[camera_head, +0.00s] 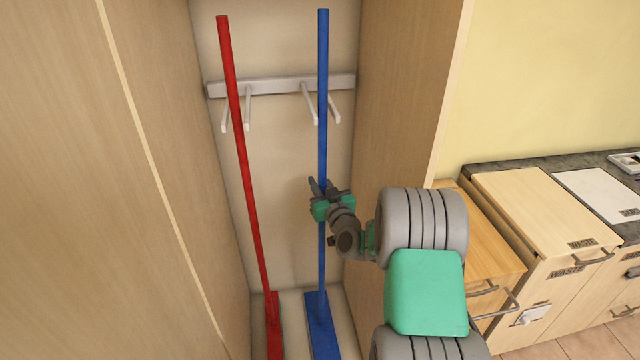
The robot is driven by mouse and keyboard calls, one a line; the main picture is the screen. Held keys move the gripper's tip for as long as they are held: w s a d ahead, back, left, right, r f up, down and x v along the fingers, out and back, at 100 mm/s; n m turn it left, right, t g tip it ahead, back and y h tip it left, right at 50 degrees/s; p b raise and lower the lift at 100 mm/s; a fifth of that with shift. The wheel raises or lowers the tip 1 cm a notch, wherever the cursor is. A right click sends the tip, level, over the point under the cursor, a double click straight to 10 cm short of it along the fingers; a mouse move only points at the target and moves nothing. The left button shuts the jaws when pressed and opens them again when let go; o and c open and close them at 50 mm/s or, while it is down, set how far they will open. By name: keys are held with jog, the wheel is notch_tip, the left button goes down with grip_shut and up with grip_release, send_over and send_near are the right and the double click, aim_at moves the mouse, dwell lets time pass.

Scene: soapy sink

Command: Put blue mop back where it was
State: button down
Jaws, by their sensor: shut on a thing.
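The blue mop (322,120) stands nearly upright in the right half of a tall wooden closet. Its flat blue head (322,330) is at the closet floor. Its upper pole shows at the right pair of pegs (322,104) on the white wall rack; I cannot tell whether it rests between them. My gripper (322,193) is shut on the blue mop's pole around mid-height. My wrist partly covers the view beside the pole.
A red mop (243,140) leans by the left pegs (235,108). Wooden closet walls stand close on both sides. Counters with cabinets marked WASTE (567,270) are at the right.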

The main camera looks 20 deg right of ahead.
jog(key=shift+f, duration=0.1)
jog(key=c, duration=1.2)
grip_release()
